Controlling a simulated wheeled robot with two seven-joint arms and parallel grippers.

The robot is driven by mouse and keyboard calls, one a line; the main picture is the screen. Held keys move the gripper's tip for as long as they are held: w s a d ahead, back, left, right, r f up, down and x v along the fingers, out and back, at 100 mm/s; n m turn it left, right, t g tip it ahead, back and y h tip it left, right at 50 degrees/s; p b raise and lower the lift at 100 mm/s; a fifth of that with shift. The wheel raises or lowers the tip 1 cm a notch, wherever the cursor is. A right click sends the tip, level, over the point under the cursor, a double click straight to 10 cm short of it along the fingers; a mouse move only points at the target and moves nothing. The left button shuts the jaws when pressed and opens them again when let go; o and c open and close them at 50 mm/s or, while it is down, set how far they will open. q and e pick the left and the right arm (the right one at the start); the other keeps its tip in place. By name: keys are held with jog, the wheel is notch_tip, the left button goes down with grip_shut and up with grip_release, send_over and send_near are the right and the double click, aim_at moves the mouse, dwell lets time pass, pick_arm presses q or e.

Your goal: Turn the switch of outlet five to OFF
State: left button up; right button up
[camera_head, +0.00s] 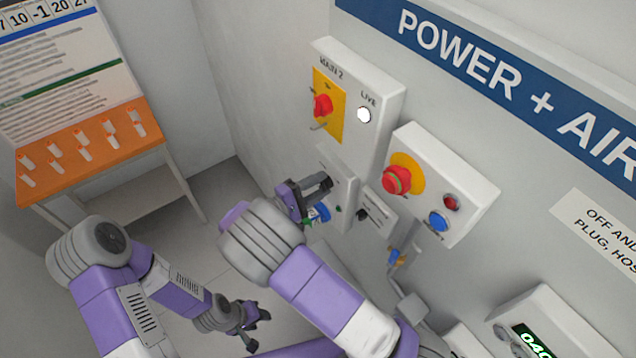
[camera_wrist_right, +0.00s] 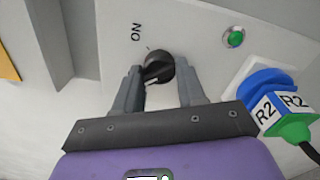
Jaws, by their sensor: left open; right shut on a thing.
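The black rotary switch knob (camera_wrist_right: 158,66) shows in the right wrist view on a pale grey box, with the word ON at its upper left. My right gripper (camera_wrist_right: 160,84) is shut on this knob, its two grey fingers on either side. The head view shows my right gripper (camera_head: 318,188) at the small outlet box (camera_head: 345,190) on the wall; it hides the knob there. No outlet number is readable. A green lamp (camera_wrist_right: 233,39) sits right of the knob. My left gripper (camera_head: 250,325) is open and empty, low over the floor.
A blue plug (camera_wrist_right: 262,88) tagged R2 sits in the box right of my right gripper. Above are a red main switch (camera_head: 323,106) on yellow and a red emergency button (camera_head: 397,180). An orange-topped table (camera_head: 90,190) with tags stands at left.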

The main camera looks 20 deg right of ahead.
jog(key=shift+f+n, duration=0.1)
jog(key=shift+n, duration=0.4)
jog(key=o, duration=1)
jog(key=b+v, duration=0.1)
jog(key=v, duration=0.6)
jog(key=shift+s+a, duration=0.15)
jog(key=shift+a, duration=0.15)
